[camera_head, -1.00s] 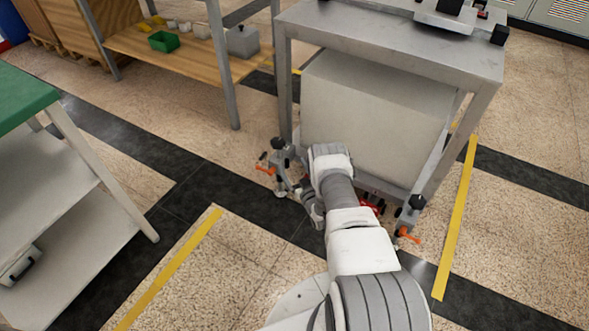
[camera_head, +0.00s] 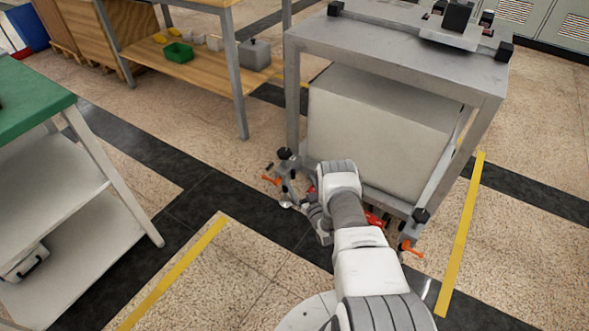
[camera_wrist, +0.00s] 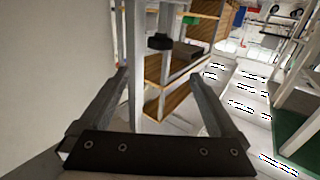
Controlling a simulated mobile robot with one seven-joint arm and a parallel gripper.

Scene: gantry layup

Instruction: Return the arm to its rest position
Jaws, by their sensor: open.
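My arm (camera_head: 362,250) reaches forward and is bent low over the floor in front of the grey metal cart. In the wrist view my gripper (camera_wrist: 160,84) is open, its two fingers spread apart with nothing between them. In the head view the gripper's fingers are hard to make out near the cart's front left leg. The wrist view looks sideways past the cart's pale box toward the wooden shelving.
The grey metal cart (camera_head: 400,55) stands close ahead, with a large pale box (camera_head: 375,130) beneath its top. A green-topped table (camera_head: 30,105) stands at left. Wooden shelving (camera_head: 150,60) with a green bin (camera_head: 178,53) is behind. Open floor shows between yellow tape lines.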

